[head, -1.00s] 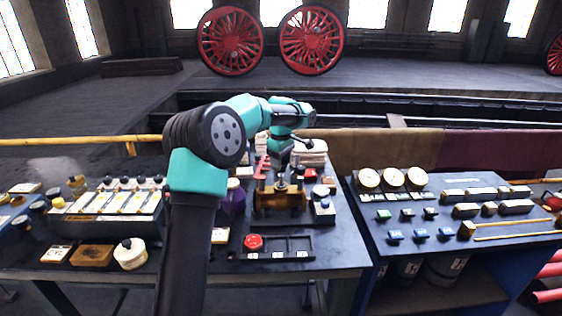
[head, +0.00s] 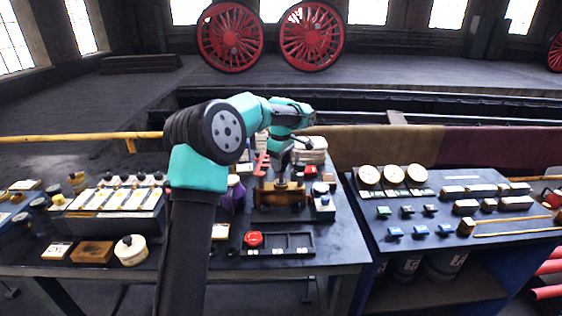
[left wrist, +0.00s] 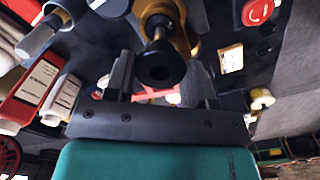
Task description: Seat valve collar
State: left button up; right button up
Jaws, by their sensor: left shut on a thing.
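The brass valve body (head: 281,197) stands on the left bench, in the middle of the head view. My left gripper (head: 283,172) points down just above it. Brass parts of the valve body (left wrist: 183,38) show right behind the collar. Whether the collar is around a stem or only over it, I cannot tell. My right gripper is in neither view.
A dark tray (head: 306,251) with a red knob (head: 254,239) lies in front of the valve body. A purple bottle (head: 236,194) stands close on its left, and a small white-and-blue block (head: 324,208) on its right. The right bench (head: 400,248) holds gauges and small blocks.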

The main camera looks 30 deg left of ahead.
pick_arm(q)
jog(key=shift+f, duration=2.3)
dwell(1.1)
jog(key=o, duration=1.4)
jog(key=shift+o, duration=0.2)
jog(key=shift+r, duration=5.45)
jog(key=shift+d, duration=0.1)
